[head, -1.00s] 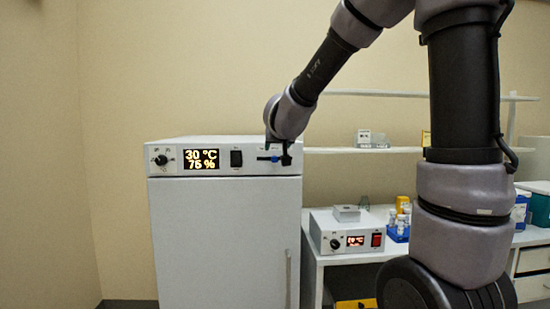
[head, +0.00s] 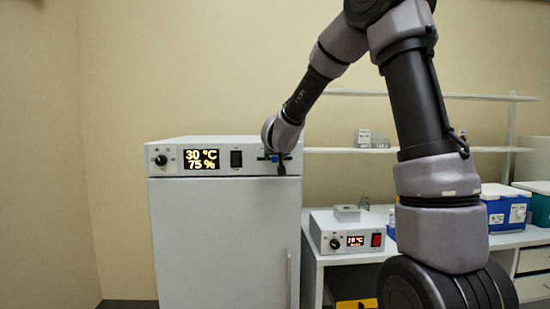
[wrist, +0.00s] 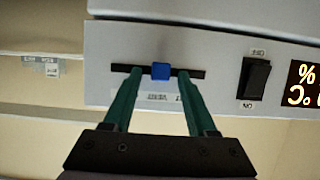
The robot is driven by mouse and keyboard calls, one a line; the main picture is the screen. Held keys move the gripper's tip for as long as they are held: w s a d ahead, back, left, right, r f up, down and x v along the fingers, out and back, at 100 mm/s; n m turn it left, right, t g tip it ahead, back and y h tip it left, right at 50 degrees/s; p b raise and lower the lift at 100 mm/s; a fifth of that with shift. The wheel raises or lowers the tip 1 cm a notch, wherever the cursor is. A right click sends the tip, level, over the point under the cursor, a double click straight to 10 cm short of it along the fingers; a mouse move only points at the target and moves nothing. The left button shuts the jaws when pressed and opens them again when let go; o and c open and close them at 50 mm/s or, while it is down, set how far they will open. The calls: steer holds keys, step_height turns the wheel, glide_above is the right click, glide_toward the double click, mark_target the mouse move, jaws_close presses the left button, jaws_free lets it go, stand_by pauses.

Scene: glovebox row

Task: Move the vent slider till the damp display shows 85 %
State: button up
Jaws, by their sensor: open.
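The vent slider (wrist: 161,71) is a small blue knob in a dark horizontal slot on the white cabinet's front panel. In the wrist view, which is upside down, my gripper (wrist: 156,75) is open, with one green finger on each side of the knob and gaps between. In the head view the blue knob (head: 275,158) shows partly beside my gripper (head: 281,170). The damp display (head: 202,159) reads 30 °C and 75 %. Its edge (wrist: 303,83) also shows in the wrist view.
A black rocker switch (head: 236,159) and a round dial (head: 160,160) share the panel. A smaller box (head: 346,235) with its own display and red switch stands on the bench to the right. A shelf (head: 340,150) runs behind my arm.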

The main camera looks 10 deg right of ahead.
jaws_close()
stand_by(1.4)
